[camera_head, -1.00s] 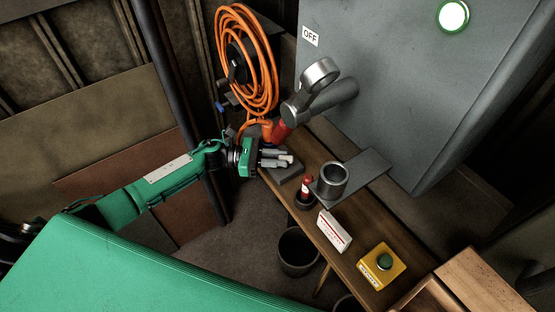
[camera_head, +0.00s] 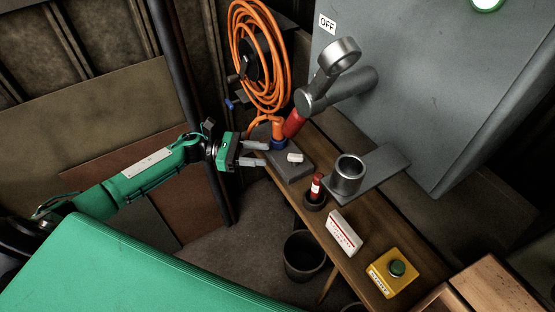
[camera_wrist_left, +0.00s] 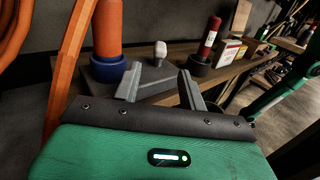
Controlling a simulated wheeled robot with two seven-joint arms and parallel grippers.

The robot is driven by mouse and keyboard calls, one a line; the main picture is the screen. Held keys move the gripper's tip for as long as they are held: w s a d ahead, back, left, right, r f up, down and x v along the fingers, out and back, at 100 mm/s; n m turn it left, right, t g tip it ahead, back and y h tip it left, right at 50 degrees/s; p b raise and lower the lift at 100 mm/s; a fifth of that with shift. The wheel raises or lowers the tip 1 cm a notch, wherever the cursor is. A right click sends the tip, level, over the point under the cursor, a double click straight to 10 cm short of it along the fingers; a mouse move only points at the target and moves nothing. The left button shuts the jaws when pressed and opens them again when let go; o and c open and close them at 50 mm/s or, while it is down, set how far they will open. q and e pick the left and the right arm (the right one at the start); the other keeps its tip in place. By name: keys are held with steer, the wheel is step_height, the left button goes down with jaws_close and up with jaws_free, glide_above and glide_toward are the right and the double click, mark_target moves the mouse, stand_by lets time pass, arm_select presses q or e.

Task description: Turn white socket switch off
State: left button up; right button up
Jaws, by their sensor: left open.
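The white switch (camera_head: 295,157) is a small pale knob on a dark grey socket box (camera_head: 290,169) at the far left end of the wooden bench. In the left wrist view the knob (camera_wrist_left: 160,50) stands up beyond the fingertips. My left gripper (camera_head: 266,153) is open and empty, with its fingers pointing at the knob and a small gap before it. In the left wrist view its two fingers (camera_wrist_left: 160,76) are spread to either side below the knob. An orange plug with a blue collar (camera_head: 278,138) sits at the box's back. My right gripper is not in view.
An orange hose coil (camera_head: 259,60) hangs behind. A grey cabinet (camera_head: 430,90) stands at the back right.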

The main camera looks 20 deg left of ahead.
arm_select(q)
steer(key=b+v, duration=0.1)
steer(key=v, duration=0.4)
steer(key=shift+s+a, duration=0.1)
steer(key=shift+a, duration=0.25)
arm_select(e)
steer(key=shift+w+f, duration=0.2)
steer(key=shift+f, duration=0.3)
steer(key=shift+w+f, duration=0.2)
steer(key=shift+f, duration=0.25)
